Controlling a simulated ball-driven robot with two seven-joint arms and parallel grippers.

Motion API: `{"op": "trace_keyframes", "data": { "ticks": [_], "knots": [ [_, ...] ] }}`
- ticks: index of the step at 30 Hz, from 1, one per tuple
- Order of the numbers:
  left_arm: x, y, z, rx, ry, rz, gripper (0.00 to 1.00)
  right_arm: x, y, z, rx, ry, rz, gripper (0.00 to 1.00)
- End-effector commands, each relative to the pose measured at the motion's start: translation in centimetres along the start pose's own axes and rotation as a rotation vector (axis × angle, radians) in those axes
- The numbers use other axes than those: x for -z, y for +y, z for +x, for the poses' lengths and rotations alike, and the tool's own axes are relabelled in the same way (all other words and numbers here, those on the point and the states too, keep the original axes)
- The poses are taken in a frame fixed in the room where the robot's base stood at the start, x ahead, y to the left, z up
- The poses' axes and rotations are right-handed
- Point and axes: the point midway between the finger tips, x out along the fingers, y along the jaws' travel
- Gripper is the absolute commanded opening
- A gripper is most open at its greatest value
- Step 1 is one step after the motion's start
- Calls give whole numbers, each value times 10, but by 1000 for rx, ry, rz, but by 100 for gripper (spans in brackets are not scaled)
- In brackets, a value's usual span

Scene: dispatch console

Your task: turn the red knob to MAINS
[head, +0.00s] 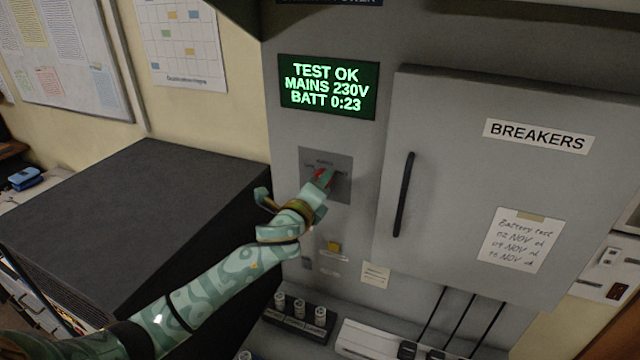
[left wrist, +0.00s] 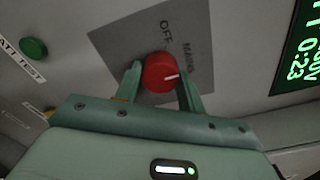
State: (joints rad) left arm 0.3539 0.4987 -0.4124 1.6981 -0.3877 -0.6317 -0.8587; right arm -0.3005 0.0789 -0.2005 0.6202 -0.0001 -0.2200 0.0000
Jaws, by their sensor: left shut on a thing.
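The red knob (head: 320,175) sits on a dark grey plate (head: 341,190) on the grey console front. My left gripper (head: 325,181) reaches it from below and covers much of it in the head view. In the left wrist view the gripper's fingers (left wrist: 160,80) stand on either side of the red knob (left wrist: 158,70), shut on it. The knob's white mark points right in that view, towards the side where MAINS (left wrist: 188,54) is printed. The MAINS label is slightly above the mark's line; exact alignment is unclear. OFF (left wrist: 166,32) is printed above the knob there. My right gripper is not visible.
A green screen (head: 328,87) reads TEST OK, MAINS 230V, BATT 0:23. The breaker door (head: 450,130) with a black handle (head: 404,195) is at the right. A yellow button (head: 334,247) is below the plate; a green BATT TEST button (left wrist: 34,48) shows too. A dark cabinet (head: 130,220) stands left.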

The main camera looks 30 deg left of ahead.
Motion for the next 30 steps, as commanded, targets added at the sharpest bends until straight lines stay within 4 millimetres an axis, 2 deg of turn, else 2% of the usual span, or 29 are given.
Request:
{"op": "trace_keyframes", "data": {
  "ticks": [15, 16, 18, 26, 30],
  "knots": [
    [0, 1, 0, -3, 0, -16, 16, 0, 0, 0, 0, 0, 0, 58],
    [0, 1, 0, -3, 0, -16, 47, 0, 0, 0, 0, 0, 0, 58],
    [0, 1, 0, -2, 0, -16, 61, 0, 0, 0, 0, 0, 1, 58],
    [0, 1, -1, -1, 0, -16, 61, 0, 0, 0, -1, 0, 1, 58],
    [1, 2, -12, -1, 2, -15, 61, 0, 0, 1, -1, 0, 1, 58]
  ]
}}
